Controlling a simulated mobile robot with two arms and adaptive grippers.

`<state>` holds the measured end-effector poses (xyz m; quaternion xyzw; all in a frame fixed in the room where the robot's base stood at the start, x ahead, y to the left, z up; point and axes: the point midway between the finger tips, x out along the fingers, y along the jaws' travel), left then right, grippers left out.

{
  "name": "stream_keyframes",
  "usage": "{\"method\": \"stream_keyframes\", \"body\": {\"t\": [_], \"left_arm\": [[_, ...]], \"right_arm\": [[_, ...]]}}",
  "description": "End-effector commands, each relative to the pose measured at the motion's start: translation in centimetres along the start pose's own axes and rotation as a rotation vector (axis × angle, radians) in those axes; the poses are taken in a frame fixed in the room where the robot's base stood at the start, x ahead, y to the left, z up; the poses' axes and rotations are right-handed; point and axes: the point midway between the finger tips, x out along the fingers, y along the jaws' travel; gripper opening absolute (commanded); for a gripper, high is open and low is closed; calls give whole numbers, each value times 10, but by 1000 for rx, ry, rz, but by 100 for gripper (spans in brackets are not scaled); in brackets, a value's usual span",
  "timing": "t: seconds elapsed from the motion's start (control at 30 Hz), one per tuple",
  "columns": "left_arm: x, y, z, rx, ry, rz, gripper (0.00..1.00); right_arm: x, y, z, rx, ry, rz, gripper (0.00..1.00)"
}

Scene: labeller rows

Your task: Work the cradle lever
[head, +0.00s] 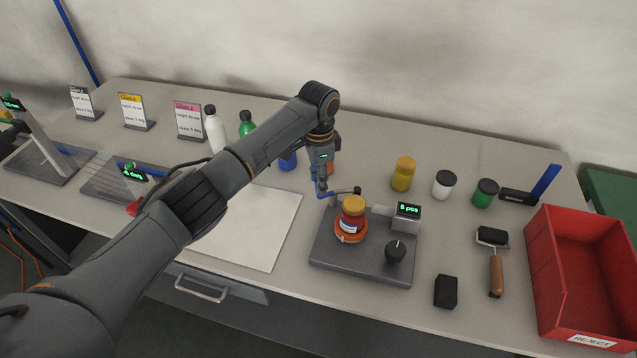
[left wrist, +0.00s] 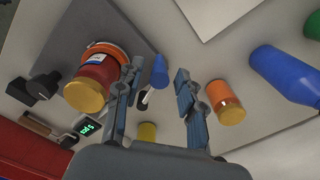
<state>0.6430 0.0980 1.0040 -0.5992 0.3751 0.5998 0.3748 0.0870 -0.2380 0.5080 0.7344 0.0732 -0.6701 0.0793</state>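A grey cradle station (head: 330,250) stands on the bench. A jar with a yellow lid and dark red body (head: 353,213) stands in its orange ring (head: 351,234). A short lever (head: 345,191) with a dark end shows at the station's back edge, partly hidden by my gripper. My left gripper (head: 322,190) points down there. In the left wrist view its fingers (left wrist: 158,95) are apart; a blue tapered piece (left wrist: 160,70), which looks like the lever's grip, shows in the gap between them. I cannot tell whether they touch it. My right gripper is not in view.
The station carries a small green display (head: 408,210) and a black knob (head: 396,250). A yellow jar (head: 403,174), a roller (head: 496,265), a black block (head: 446,291) and a red reject bin (head: 550,262) lie to the right. A pale mat (head: 255,235) is left.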

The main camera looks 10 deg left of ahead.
Motion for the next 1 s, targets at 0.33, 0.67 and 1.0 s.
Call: {"method": "stream_keyframes", "body": {"t": [0.33, 0.67, 1.0], "left_arm": [[-74, -1, -1, -1, 3, -4, 38], [-100, -1, 0, -1, 1, -2, 38], [-100, -1, 0, -1, 1, -2, 38]], "right_arm": [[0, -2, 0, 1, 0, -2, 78], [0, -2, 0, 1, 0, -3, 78], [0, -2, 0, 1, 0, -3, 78]]}}
